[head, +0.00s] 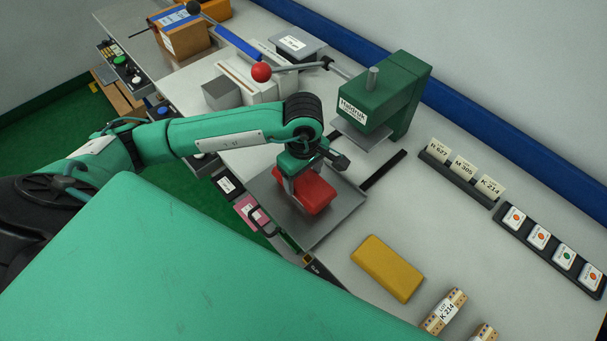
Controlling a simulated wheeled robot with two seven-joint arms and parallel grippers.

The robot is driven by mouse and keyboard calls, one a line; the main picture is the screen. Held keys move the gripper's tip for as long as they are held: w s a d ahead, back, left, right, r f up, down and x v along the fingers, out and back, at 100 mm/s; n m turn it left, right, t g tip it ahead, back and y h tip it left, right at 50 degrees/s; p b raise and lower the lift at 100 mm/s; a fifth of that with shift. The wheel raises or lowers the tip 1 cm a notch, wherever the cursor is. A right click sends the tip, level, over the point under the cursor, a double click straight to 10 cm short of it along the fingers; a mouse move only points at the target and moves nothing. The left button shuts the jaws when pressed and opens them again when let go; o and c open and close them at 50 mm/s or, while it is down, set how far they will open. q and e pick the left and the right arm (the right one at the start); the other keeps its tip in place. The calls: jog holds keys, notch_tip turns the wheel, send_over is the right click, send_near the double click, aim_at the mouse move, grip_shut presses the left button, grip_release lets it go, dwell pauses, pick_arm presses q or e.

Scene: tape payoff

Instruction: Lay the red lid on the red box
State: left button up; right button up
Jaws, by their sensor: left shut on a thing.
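My left gripper (296,183) reaches down over the grey tray (337,222) and is shut on the red lid (317,188). The red lid is at or just above the tray, partly covered by the gripper. The red box cannot be told apart from the lid; only one red boxy shape shows there. I cannot tell whether the lid touches the box or hangs a little above it. My right gripper is not in view.
A green press (385,100) stands behind the tray, and a lever with a red ball (261,72) reaches near my left arm. A yellow block (387,268) lies to the right of the tray. Card holders (458,178) line the right side. The table between is clear.

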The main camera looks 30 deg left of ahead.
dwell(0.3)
pick_arm(q)
jog(key=o, duration=1)
jog(key=shift+o, duration=0.2)
jog(key=shift+r, duration=0.1)
jog(key=shift+r, duration=0.3)
notch_tip(320, 180, up, 13)
jog(key=b, duration=0.2)
jog(key=shift+b, duration=0.35)
